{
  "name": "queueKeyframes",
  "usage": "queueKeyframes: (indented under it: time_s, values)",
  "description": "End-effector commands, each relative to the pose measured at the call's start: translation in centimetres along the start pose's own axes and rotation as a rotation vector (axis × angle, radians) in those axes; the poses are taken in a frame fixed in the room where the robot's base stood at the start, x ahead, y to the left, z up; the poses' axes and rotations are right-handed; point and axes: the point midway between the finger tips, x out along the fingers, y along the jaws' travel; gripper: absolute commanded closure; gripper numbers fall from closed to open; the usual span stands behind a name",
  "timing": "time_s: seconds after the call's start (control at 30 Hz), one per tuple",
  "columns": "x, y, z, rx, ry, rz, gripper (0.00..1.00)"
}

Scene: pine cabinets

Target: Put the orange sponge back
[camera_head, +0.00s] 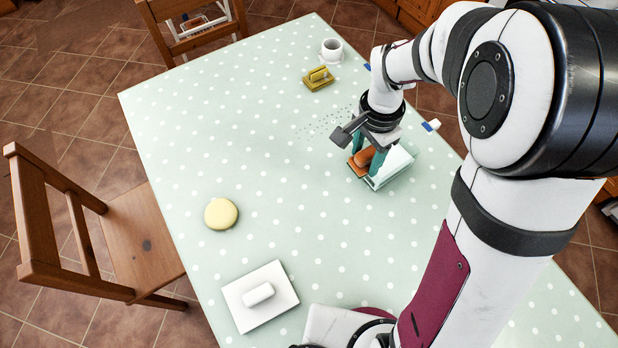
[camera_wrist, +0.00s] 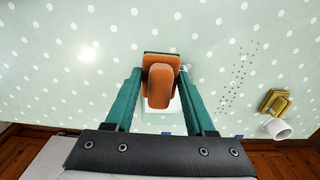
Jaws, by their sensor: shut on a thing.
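The orange sponge (camera_head: 360,165) has a flat base and a raised rounded handle, and it also shows in the wrist view (camera_wrist: 161,88). My gripper (camera_head: 368,163) points down with its teal fingers on either side of the sponge, shut on it. In the wrist view my gripper (camera_wrist: 160,78) has one finger at each side of the sponge. A pale white tray-like piece (camera_head: 398,164) lies right beside and partly behind the sponge. Fingers hide part of both. I cannot tell whether the sponge touches the table.
Dark crumbs (camera_head: 328,123) lie left of my gripper. A mustard-yellow handled sponge (camera_head: 318,79) and a white cup (camera_head: 331,50) stand at the back. A yellow round thing (camera_head: 221,213) and a white plate with a white handle (camera_head: 250,318) lie left. The dotted table's middle is clear.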

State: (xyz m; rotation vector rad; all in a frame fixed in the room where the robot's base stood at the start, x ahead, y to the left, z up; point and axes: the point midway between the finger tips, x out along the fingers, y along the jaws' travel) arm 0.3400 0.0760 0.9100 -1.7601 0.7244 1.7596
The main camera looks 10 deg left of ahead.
Motion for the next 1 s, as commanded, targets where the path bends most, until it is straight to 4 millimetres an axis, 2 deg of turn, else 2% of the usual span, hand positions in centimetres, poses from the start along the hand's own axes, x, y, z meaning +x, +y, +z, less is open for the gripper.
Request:
queueKeyframes:
  time_s: [0.07,0.13,0.4,0.5,0.57,0.7,0.77,1.0]
  values:
    - [0.3,0.7,0.7,0.0,-0.001,0.001,1.0]
    - [1.1,0.0,1.7,-0.002,-0.003,0.002,1.0]
    - [5.9,-5.7,7.2,-0.004,-0.003,0.003,1.0]
    - [6.9,-6.9,8.2,0.0,-0.003,0.003,1.0]
    - [7.4,-7.2,8.5,0.001,-0.003,0.003,1.0]
    - [10.2,-7.2,8.6,0.002,-0.003,0.006,1.0]
    - [10.9,-7.3,8.6,0.002,-0.003,0.003,1.0]
    - [11.2,-7.3,8.6,0.002,-0.002,0.002,1.0]
